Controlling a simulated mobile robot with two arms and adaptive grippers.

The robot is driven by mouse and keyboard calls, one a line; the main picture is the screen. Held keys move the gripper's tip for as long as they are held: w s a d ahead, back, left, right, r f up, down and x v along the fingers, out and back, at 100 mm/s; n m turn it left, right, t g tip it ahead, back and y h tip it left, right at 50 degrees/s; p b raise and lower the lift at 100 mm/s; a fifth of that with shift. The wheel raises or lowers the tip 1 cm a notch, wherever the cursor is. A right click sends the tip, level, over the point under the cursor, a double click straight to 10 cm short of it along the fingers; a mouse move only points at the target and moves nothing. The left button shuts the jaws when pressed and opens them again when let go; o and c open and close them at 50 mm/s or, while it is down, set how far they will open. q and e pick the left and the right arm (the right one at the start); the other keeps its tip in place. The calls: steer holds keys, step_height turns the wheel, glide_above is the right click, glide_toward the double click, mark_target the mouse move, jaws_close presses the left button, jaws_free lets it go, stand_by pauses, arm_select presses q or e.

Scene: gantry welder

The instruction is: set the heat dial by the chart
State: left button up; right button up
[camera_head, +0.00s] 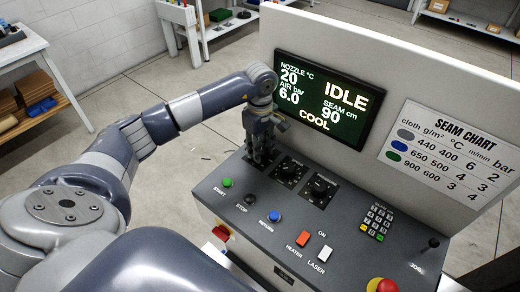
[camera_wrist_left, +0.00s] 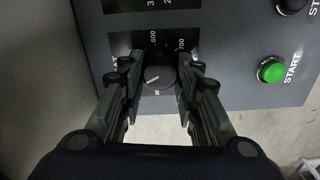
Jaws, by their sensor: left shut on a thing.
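My left gripper (camera_head: 262,155) points down at the left end of the console's dial row. In the left wrist view its fingers (camera_wrist_left: 158,75) are shut on a black round dial (camera_wrist_left: 158,78), one on each side. The dial has a white pointer line, and its scale shows 600 and 700; the exact setting cannot be read. In the head view the gripper hides this dial. The seam chart (camera_head: 449,155) lists grey 440, 400 °C; blue 650, 500 °C; green 900, 600 °C. The screen (camera_head: 322,103) reads IDLE, COOL, nozzle 20 °C, air 6.0 bar, seam 90 cm. My right gripper is out of view.
Two more dials (camera_head: 290,171) (camera_head: 320,188) stand to the right. The console carries a green start button (camera_head: 227,183), a blue return button (camera_head: 274,216), heater (camera_head: 303,239) and laser (camera_head: 325,253) switches, a keypad (camera_head: 377,222) and a red stop knob (camera_head: 382,286).

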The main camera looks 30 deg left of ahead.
arm_select(q)
steer(key=o, duration=1.1)
steer(key=shift+c, duration=0.2)
step_height(320, 180, up, 12)
steer(key=shift+r, duration=0.1)
